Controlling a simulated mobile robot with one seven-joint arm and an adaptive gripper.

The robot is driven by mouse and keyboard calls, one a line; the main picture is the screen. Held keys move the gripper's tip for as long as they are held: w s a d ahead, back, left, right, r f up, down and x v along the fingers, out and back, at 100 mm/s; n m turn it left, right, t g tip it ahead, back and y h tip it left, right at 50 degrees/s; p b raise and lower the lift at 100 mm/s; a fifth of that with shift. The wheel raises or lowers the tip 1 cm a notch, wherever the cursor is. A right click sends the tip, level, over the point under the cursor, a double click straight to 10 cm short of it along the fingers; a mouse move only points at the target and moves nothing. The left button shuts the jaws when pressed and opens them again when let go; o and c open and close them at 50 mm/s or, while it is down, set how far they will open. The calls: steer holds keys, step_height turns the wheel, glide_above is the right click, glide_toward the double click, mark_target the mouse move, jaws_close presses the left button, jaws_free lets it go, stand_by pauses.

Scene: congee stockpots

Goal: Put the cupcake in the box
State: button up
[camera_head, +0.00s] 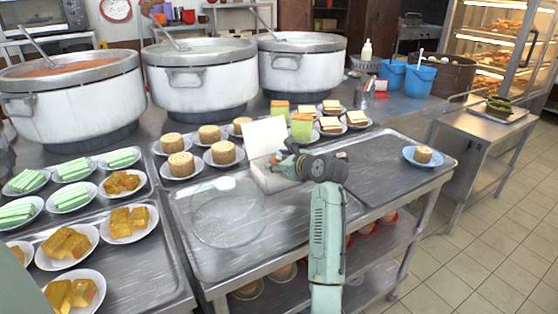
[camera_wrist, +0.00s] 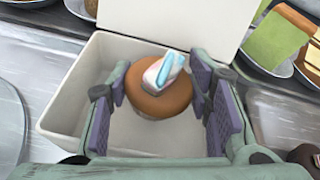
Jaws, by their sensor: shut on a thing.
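The cupcake (camera_wrist: 146,101) has a rounded brown top with a white and light-blue piece on it. In the wrist view it is between my gripper's purple-padded fingers (camera_wrist: 158,86), which are shut on it. It appears inside or just over the opening of the white box (camera_wrist: 62,100); whether it touches the floor of the box I cannot tell. The box also shows in the head view (camera_head: 264,181), with its lid (camera_head: 265,138) standing open at the back. My gripper (camera_head: 287,165) is over the box there and largely hides the cupcake.
A clear round plate (camera_head: 228,212) lies on the metal tray left of the box. Plates of round cakes (camera_head: 180,163) and sandwiches (camera_head: 331,123) stand behind. A blue plate with a small cake (camera_head: 423,155) is at the right. Large stockpots (camera_head: 200,80) line the back.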

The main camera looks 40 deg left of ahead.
steer(key=shift+f+p, duration=0.35)
steer(key=shift+f, duration=0.25)
steer(key=o, duration=0.7)
steer(key=shift+o, duration=0.7)
steer(key=shift+f, duration=0.2)
steer(key=shift+r, duration=0.1)
